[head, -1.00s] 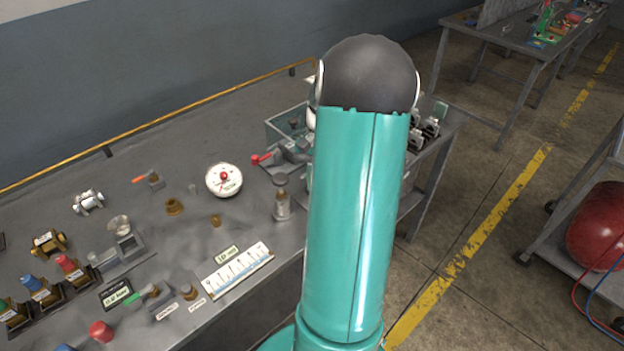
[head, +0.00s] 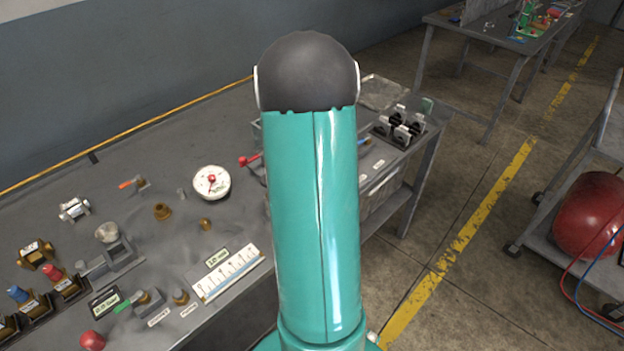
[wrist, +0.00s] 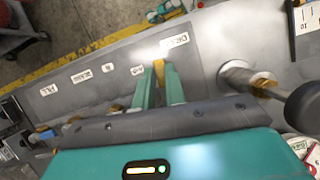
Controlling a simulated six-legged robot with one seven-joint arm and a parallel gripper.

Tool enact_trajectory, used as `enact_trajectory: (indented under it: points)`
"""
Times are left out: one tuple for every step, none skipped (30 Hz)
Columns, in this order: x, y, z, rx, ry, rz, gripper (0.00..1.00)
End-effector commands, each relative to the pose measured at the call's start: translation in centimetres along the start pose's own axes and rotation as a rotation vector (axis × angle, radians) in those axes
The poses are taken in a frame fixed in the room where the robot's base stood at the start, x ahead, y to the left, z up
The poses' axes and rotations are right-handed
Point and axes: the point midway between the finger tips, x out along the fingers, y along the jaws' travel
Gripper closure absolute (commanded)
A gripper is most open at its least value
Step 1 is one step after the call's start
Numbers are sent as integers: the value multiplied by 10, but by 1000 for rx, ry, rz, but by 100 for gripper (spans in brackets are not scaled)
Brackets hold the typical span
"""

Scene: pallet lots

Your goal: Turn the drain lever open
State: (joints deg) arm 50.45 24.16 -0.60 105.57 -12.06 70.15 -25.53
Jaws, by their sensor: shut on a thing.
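In the wrist view, my gripper (wrist: 159,82) has its two teal fingers on either side of a narrow yellow-orange lever (wrist: 159,70), shut on it. The lever stands among white labels on a grey panel; a label (wrist: 174,41) lies just beyond the fingers, its print too small to read for sure. The lever's lower part and pivot are hidden by the fingers and the dark gripper body. In the head view my arm hides the gripper and this lever.
A metal cylinder fitting (wrist: 246,80) and a dark round knob (wrist: 304,103) are close right of the fingers. In the head view, a round gauge (head: 211,182), a red-handled lever (head: 250,160) and a scale strip (head: 228,273) stand on the bench.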

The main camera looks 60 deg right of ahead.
Motion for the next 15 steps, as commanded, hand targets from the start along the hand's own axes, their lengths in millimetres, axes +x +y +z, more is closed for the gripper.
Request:
enact_trajectory:
  points:
    - [-1,1,-1,-24,4,13,100]
    - [-1,2,-1,-38,3,19,100]
    - [-1,2,-1,-54,3,26,100]
    - [-1,2,-1,-64,3,30,100]
    - [-1,3,-1,-75,3,34,100]
    - [-1,3,-1,-86,3,38,100]
    - [-1,4,-1,-93,3,41,100]
    - [-1,4,-1,-99,4,44,100]
    - [-1,4,-1,-107,4,47,100]
    - [-1,4,-1,-112,4,49,100]
    - [-1,4,-1,-115,4,50,100]
    - [-1,5,-1,-119,4,52,100]
    - [-1,5,-1,-121,4,53,100]
    - [-1,5,-1,-122,4,54,100]
    - [-1,5,-1,-124,4,54,100]
